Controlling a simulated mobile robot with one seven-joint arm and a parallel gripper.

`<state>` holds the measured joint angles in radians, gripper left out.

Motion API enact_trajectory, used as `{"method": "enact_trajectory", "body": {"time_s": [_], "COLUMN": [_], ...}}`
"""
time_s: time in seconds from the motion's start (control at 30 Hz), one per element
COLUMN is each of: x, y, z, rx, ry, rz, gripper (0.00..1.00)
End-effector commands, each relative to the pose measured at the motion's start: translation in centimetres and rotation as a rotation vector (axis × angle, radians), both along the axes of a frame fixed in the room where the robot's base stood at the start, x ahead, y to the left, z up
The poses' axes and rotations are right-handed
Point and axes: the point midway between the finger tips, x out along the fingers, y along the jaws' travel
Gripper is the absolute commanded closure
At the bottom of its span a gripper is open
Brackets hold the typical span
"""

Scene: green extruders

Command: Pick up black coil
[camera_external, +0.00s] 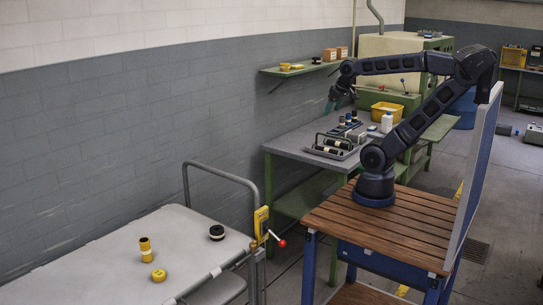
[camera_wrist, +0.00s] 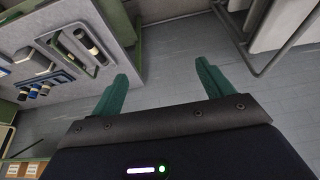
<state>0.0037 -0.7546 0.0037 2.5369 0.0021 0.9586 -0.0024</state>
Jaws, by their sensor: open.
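A black coil (camera_external: 216,232) with a pale hub stands on the white cart top at the lower left in the external view. It is not seen in the wrist view. My gripper (camera_external: 331,103) is far from it, raised over the grey workbench.
Yellow spools (camera_external: 145,250) stand left of the coil on the cart (camera_external: 60,275). The cart has a raised grey handle (camera_external: 226,172) at its right end.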

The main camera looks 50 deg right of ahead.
Motion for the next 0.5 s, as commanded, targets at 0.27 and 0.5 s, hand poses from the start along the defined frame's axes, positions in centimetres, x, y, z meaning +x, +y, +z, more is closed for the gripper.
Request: {"method": "enact_trajectory", "body": {"time_s": [0.27, 0.5], "x": [0.1, 2.2], "y": [0.0, 1.5], "z": [3.8, 6.5], "rx": [0.0, -0.018], "ry": [-0.005, 0.022], "rz": [0.0, 0.062], "gripper": [0.21, 0.21]}}
